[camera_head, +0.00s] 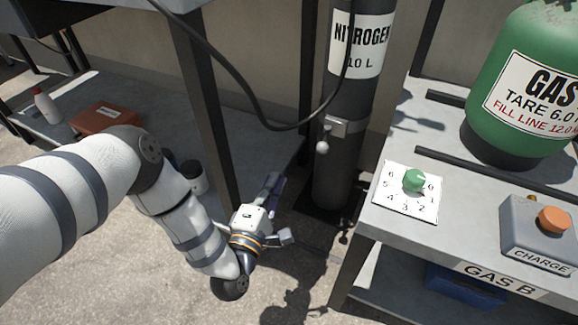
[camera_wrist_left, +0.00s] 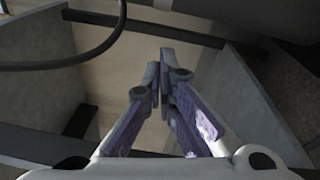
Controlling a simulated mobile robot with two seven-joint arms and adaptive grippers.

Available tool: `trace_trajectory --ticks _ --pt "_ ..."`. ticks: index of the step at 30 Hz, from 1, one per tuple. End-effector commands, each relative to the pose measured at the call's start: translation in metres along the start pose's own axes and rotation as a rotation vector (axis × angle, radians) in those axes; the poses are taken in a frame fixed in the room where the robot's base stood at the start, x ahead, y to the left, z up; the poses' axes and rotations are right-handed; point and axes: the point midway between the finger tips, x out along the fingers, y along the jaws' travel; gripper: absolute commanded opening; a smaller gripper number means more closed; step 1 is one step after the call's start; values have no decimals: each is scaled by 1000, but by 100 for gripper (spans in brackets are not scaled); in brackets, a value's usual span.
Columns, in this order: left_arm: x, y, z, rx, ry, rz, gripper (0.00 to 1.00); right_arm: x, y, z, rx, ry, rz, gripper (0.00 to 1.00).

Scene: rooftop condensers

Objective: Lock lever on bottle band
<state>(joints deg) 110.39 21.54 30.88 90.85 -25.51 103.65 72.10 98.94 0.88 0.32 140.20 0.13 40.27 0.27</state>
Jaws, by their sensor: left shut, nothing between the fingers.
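The nitrogen bottle (camera_head: 345,100) is a dark upright cylinder with a white label, standing between two benches in the head view. A band with a pale box-shaped latch (camera_head: 341,128) goes around it. A lever with a light round knob (camera_head: 322,147) hangs down from the latch. My left gripper (camera_head: 271,192) is low in front and to the left of the bottle, apart from the lever. In the left wrist view its fingers (camera_wrist_left: 167,70) are closed together with nothing between them. The bottle and lever cannot be made out there. My right gripper is not in view.
A black hose (camera_head: 262,122) loops down left of the bottle. A bench leg (camera_head: 205,100) stands behind my left arm. The right bench holds a dial (camera_head: 414,180), a green gas tank (camera_head: 530,85) and a charge button box (camera_head: 540,236). A red box (camera_head: 104,117) lies at left.

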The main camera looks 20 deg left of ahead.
Motion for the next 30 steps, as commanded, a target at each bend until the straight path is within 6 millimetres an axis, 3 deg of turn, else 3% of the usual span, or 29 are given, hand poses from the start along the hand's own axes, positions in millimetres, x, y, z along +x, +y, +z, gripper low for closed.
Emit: trace_trajectory --ticks 12,19,30 --pt "89 -4 -1 1 1 0 0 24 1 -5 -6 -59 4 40" --pt "96 -2 32 -1 0 -2 0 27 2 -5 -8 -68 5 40" --pt "97 -1 39 1 0 -2 0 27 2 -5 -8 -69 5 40"
